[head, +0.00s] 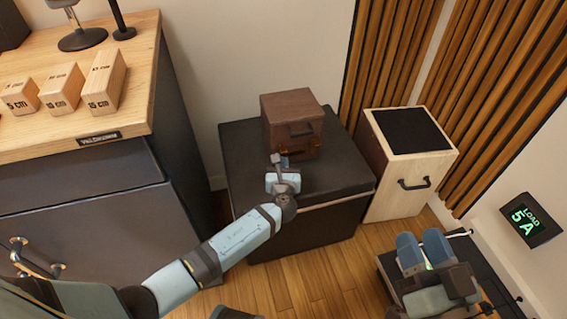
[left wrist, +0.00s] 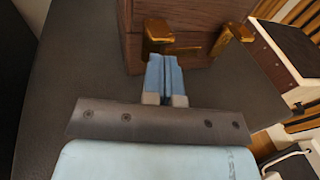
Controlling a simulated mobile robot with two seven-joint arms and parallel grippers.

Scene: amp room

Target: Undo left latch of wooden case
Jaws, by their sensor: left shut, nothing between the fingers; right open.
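The wooden case (head: 291,108) is a dark brown box with a black handle, standing on a black block. In the left wrist view its front (left wrist: 195,17) carries two brass latches, a left latch (left wrist: 158,31) and a right latch (left wrist: 236,32). My left gripper (head: 281,160) is in front of the case's lower left front. In the left wrist view its blue fingers (left wrist: 166,62) are shut and empty, with tips just below the left latch; I cannot tell whether they touch it. My right gripper (head: 423,240) is open and empty at the lower right, far from the case.
The black block (head: 240,150) has bare top around the case. A pale wooden box (head: 395,170) with a black top stands to its right. A workbench (head: 140,60) with wooden blocks is at left. A load display (head: 530,220) is on the right wall.

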